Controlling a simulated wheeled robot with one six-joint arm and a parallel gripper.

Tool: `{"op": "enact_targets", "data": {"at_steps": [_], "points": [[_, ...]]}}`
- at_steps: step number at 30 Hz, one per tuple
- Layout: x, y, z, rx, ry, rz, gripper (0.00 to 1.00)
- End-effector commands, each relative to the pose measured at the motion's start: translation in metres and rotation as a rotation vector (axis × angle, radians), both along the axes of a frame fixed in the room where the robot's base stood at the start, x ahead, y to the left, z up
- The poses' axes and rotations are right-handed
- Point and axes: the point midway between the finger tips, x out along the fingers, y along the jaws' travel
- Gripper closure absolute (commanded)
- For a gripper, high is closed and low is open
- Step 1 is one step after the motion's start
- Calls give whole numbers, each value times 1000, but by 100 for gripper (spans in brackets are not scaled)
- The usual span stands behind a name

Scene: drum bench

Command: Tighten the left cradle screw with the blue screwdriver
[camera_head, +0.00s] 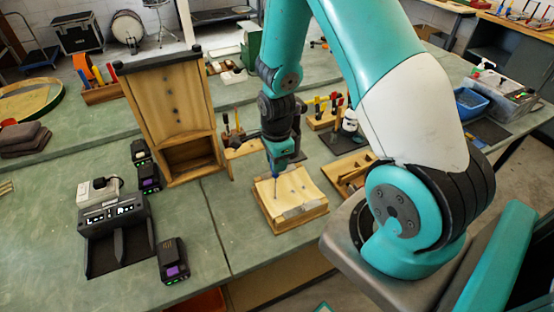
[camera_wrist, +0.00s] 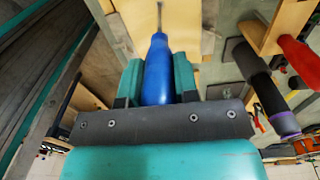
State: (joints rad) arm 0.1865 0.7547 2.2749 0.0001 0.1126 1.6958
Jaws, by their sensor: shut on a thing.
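My gripper (camera_wrist: 158,84) is shut on the blue screwdriver (camera_wrist: 158,62), with its fingers on both sides of the blue handle. In the head view the screwdriver (camera_head: 275,182) hangs about upright under my gripper (camera_head: 279,166), its shaft pointing down at the wooden cradle (camera_head: 308,212). The tip is over or on the cradle's left part; I cannot tell whether it touches. The left cradle screw cannot be made out at this size. In the wrist view the shaft runs toward pale wood at the top.
A tall wooden stand (camera_head: 170,95) is left of the cradle. A black charger (camera_head: 112,222) and batteries (camera_head: 172,260) lie farther left. Tool racks (camera_head: 240,146) stand behind, and a wooden tray (camera_head: 350,172) is close on the right.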

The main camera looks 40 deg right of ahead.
Motion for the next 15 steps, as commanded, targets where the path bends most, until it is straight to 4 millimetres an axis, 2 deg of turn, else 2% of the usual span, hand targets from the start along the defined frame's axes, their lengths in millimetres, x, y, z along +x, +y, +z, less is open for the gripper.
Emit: {"op": "enact_targets", "data": {"at_steps": [8, 15], "points": [[0, 0, 7, 0, -1, 1, 99], [0, 0, 26, -1, -2, 2, 99]]}}
